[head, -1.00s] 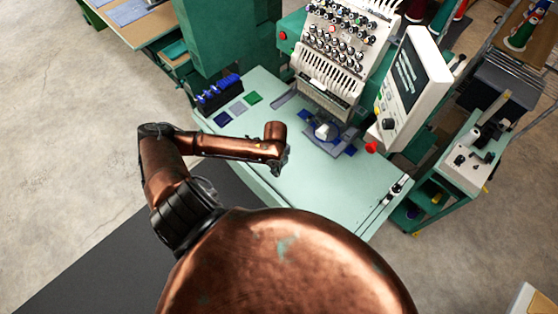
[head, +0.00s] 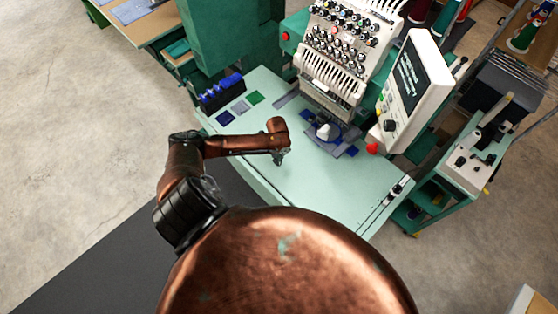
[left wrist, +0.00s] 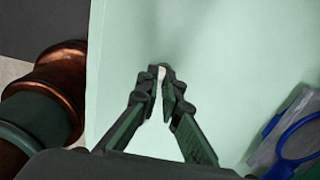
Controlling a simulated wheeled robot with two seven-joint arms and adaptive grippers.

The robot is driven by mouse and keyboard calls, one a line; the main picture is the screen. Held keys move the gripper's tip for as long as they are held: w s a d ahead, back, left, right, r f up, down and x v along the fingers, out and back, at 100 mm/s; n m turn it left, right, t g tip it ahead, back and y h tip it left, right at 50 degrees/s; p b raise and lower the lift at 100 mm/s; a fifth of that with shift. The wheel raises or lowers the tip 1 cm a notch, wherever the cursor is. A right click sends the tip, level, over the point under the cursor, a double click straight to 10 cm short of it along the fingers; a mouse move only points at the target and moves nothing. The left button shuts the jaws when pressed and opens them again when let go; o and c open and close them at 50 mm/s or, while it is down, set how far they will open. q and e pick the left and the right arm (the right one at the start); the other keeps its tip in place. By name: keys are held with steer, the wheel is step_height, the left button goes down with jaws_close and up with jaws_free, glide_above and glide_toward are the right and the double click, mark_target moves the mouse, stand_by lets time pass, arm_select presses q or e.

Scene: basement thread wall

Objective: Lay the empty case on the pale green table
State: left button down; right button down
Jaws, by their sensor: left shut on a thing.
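The pale green table (head: 315,185) lies in front of the embroidery machine and fills most of the left wrist view (left wrist: 225,50). My left gripper (head: 280,158) is over the table's left part, close above its top. In the left wrist view the left gripper's fingers (left wrist: 161,76) are shut on a small whitish thing, which I take for the case (left wrist: 158,72). Only a bit of the case shows between the fingertips, so I cannot tell whether it is empty or touches the table. The case cannot be made out in the head view. My right gripper is not in view.
The embroidery machine (head: 335,60) and its control panel (head: 415,85) stand at the back. A dark rack with blue things (head: 220,92) and colored squares (head: 240,107) lie at the back left. A blue hoop (left wrist: 302,138) is at the wrist view's right. The table's middle is clear.

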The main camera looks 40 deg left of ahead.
arm_select(q)
steer(key=shift+f, duration=0.15)
steer(key=c, duration=2.1)
jaws_free()
step_height(320, 180, up, 12)
steer(key=shift+r+b, duration=0.15)
steer(key=shift+b, duration=0.15)
